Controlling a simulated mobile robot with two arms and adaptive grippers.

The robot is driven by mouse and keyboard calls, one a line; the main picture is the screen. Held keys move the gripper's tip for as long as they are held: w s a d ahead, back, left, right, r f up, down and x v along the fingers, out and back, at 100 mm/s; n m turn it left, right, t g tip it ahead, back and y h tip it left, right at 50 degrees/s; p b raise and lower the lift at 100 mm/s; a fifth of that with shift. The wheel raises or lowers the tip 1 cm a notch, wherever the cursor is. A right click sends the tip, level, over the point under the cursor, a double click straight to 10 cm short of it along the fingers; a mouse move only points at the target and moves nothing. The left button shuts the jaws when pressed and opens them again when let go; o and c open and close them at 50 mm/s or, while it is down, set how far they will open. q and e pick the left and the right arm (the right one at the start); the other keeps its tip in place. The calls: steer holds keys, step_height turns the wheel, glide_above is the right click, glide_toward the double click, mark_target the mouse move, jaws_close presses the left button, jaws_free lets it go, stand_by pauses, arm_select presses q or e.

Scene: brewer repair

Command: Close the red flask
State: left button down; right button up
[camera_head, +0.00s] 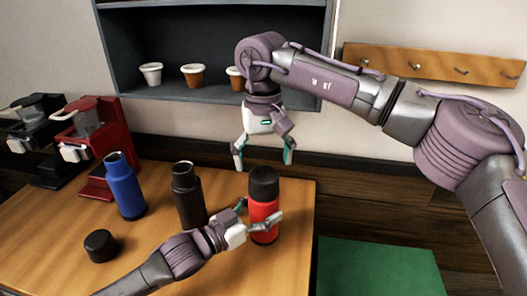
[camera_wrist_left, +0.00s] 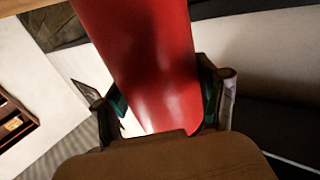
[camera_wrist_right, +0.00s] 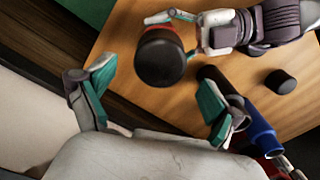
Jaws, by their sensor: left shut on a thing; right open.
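The red flask (camera_head: 264,215) stands upright near the right edge of the wooden table, with a black cap (camera_head: 264,181) on its top. The cap also shows from above in the right wrist view (camera_wrist_right: 161,57). I cannot tell whether it is fully tightened. My left gripper (camera_head: 262,217) is shut around the red body of the flask, which fills the left wrist view (camera_wrist_left: 150,60). My right gripper (camera_head: 264,158) is open and empty, pointing down just above the cap; its spread fingers show in the right wrist view (camera_wrist_right: 155,95).
A blue flask (camera_head: 124,188) and a dark flask (camera_head: 188,195) stand open to the left. A loose black cap (camera_head: 100,245) lies on the table (camera_head: 50,250). Red (camera_head: 95,140) and black brewers (camera_head: 35,135) stand behind left. Cups (camera_head: 193,75) sit on a shelf (camera_head: 130,50) above.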

mark_target(264, 173)
step_height(264, 173, down, 6)
stand_by(0.4)
